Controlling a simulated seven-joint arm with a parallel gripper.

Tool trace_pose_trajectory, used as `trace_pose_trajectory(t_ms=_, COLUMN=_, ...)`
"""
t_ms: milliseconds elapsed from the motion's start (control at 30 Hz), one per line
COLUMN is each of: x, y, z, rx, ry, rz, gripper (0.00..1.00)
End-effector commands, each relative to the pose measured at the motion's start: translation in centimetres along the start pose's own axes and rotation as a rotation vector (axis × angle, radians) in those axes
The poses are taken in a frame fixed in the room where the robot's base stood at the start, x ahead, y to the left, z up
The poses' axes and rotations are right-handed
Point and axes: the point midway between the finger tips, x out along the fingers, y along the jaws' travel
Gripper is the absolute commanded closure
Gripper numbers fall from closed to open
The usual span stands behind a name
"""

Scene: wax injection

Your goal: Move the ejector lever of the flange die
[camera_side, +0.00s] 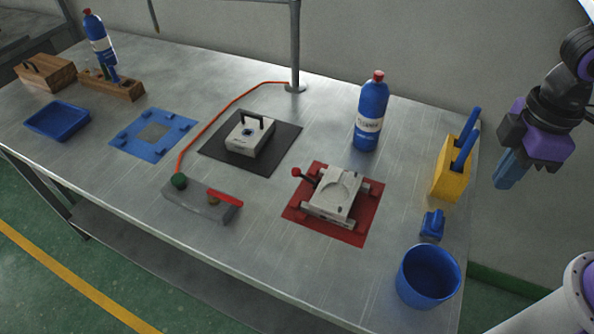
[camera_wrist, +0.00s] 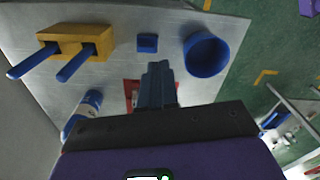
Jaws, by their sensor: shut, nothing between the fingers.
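A pale open die (camera_side: 334,196) with a round recess sits on a red mat (camera_side: 350,238). A lever with a red knob (camera_side: 297,172) sticks out at the die's left side; I take this to be the ejector lever. My gripper (camera_side: 506,178) is shut and empty, in the air beyond the table's right end, well apart from the die. In the wrist view my gripper (camera_wrist: 158,66) points over the table and hides most of the red mat (camera_wrist: 130,88) and the die.
A yellow block with blue-handled tools (camera_side: 449,178), a small blue part (camera_side: 432,225), a blue bin (camera_side: 428,278) and a blue bottle (camera_side: 370,115) stand near the die. A second die (camera_side: 249,137) sits on a black mat.

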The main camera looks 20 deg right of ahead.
Motion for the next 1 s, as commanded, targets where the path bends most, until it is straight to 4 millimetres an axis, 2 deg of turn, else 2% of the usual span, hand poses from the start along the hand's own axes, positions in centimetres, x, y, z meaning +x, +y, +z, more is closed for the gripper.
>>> trace_pose_trajectory(t_ms=33, x=-0.1, y=0.4, z=-1.7, rx=0.008, ry=-0.005, rz=0.0, gripper=1.0)
trace_pose_trajectory(t_ms=100, x=-0.3, y=0.9, z=-3.8, rx=0.02, ry=-0.011, rz=0.001, gripper=1.0)
trace_pose_trajectory(t_ms=500, x=0.0, y=4.0, z=-15.3, rx=0.085, ry=-0.039, rz=0.001, gripper=1.0)
trace_pose_trajectory(t_ms=800, x=1.5, y=6.2, z=-22.9, rx=0.136, ry=-0.061, rz=-0.001, gripper=1.0)
trace_pose_trajectory(t_ms=1000, x=3.0, y=7.7, z=-27.4, rx=0.169, ry=-0.075, rz=-0.003, gripper=1.0)
